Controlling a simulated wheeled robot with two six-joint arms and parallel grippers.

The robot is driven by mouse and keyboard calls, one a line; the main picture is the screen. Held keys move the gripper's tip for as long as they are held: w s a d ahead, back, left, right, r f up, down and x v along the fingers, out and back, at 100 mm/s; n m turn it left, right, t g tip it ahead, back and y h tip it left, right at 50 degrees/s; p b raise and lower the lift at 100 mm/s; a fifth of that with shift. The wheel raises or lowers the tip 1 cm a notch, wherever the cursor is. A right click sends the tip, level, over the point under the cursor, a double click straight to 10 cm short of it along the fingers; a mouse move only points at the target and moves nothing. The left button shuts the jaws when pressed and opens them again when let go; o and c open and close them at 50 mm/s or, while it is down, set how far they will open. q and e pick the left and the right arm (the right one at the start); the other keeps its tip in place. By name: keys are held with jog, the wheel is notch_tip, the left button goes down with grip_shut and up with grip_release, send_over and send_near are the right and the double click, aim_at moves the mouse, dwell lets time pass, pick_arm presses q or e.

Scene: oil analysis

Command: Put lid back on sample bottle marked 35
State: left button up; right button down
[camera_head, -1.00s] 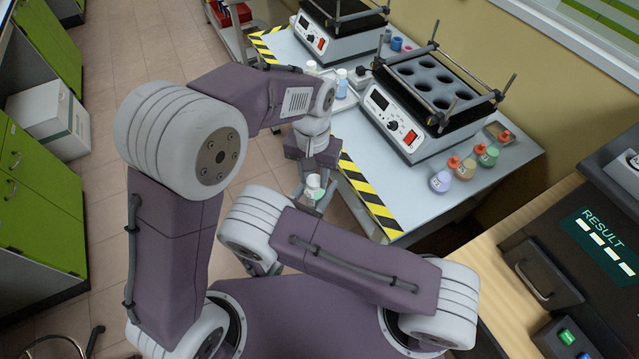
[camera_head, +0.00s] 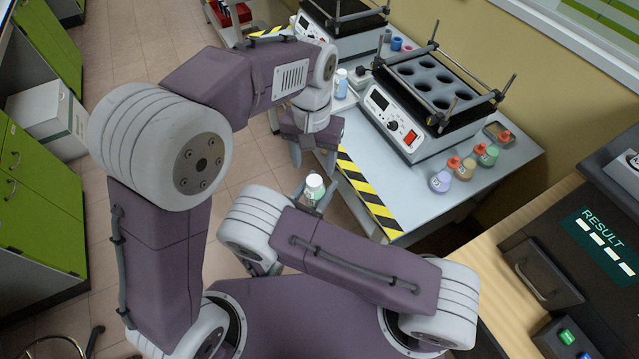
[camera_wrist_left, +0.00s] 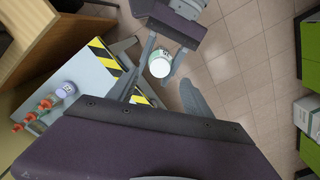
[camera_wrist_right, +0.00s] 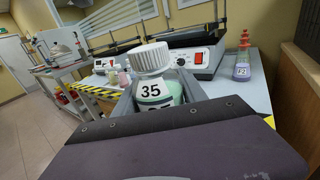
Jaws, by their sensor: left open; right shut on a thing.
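The sample bottle marked 35 (camera_wrist_right: 154,92) has pale green contents and a white label. It stands upright in my right gripper (camera_head: 311,195), whose fingers are shut on its sides. The white ribbed lid (camera_wrist_right: 152,58) sits on top of the bottle's neck; it also shows from above in the left wrist view (camera_wrist_left: 160,68) and in the head view (camera_head: 315,180). My left gripper (camera_head: 314,160) is open and empty above the lid, its fingers spread apart and clear of it. The bottle's lower part is hidden in the right wrist view.
A grey table (camera_head: 412,190) with a striped edge lies to the right. It carries a heating block device (camera_head: 420,100) and several small bottles, including a purple one (camera_head: 441,181). A dark analyser (camera_head: 590,250) stands at the right. Open floor lies left of my arms.

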pick_arm(q)
notch_tip(320, 180, up, 6)
jog(key=shift+a, duration=0.1)
dwell(0.4)
pick_arm(e)
jog(key=shift+a, duration=0.1)
pick_arm(q)
jog(key=s+a+f+n, duration=0.2)
jog(key=s+a+f, duration=0.2)
jog(key=a+f, duration=0.3)
jog(key=s+a+f+n+t, duration=0.1)
jog(key=s+a+f, duration=0.4)
jog(key=a, duration=0.8)
notch_tip(320, 180, down, 4)
jog(key=shift+a+r+n, duration=0.2)
jog(key=shift+n, duration=0.7)
